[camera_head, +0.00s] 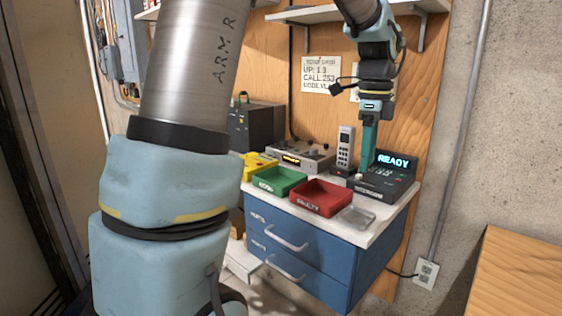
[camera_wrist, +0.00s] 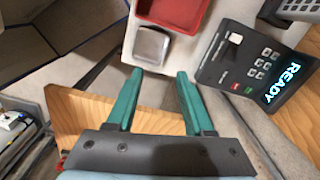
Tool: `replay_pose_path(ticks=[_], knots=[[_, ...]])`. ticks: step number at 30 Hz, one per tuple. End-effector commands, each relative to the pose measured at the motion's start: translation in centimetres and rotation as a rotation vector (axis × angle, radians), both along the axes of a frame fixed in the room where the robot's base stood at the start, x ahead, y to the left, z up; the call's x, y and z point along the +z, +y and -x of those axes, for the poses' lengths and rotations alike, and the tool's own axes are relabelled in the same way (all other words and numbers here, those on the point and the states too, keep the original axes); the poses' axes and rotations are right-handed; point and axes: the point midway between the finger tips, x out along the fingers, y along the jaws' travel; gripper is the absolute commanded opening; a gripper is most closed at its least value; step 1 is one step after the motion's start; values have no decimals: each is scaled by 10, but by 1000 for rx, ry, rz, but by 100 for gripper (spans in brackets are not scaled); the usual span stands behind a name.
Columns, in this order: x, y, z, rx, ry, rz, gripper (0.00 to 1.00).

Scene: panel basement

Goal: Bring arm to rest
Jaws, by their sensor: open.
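My gripper (camera_wrist: 160,98) has two teal fingers, spread apart with nothing between them in the wrist view. In the head view my gripper (camera_head: 368,150) points down in front of the device with the lit READY screen (camera_head: 393,163), over the right part of the bench top. In the wrist view that device (camera_wrist: 250,65) lies beyond the right finger, and a small clear-lidded tray (camera_wrist: 152,46) lies ahead of the fingertips. My arm reaches in from the upper part of the head view.
A red FAULTY tray (camera_head: 320,197), a green tray (camera_head: 278,181) and a clear tray (camera_head: 357,218) sit on the white-topped blue cabinet (camera_head: 310,255). A grey handset (camera_head: 345,146) stands behind. A shelf (camera_head: 300,13) is above. A wooden surface (camera_head: 520,275) is at lower right.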

Motion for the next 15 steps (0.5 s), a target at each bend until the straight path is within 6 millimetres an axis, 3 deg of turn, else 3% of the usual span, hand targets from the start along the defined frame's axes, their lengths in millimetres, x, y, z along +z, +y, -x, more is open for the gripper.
replay_pose_path(ticks=[8,11,15], knots=[[-31,53,-7,365,-14,15,52],[-47,79,-6,556,-21,26,52],[-76,131,3,922,-33,50,52]])
